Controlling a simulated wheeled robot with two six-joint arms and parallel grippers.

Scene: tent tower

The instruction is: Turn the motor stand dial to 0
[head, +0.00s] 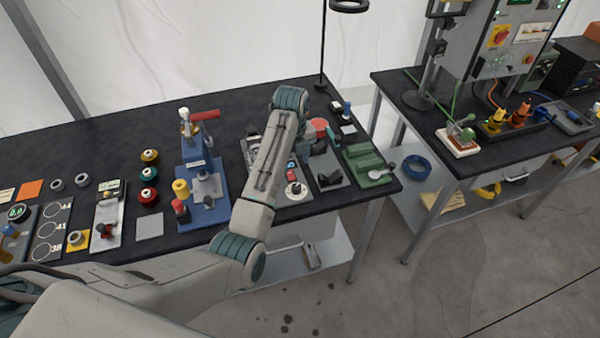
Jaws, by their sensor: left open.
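The motor stand is a grey plate with small parts on the dark bench, right of the blue press. A round white dial (296,189) with a small dark and red centre sits near its front edge. The dial's marks and pointer are too small to read. My left arm reaches over the bench from the lower left, and its forearm covers part of the stand. My left gripper (308,138) is beyond the forearm, behind the dial and apart from it. It is open, and its fingers are largely hidden. My right gripper is not in view.
A blue press (201,180) with a red handle stands left of my forearm. A dark V-shaped block (329,180) and a green block (367,163) lie to the right. A lamp (348,6) rises behind. A second bench (425,125) stands right, across a gap.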

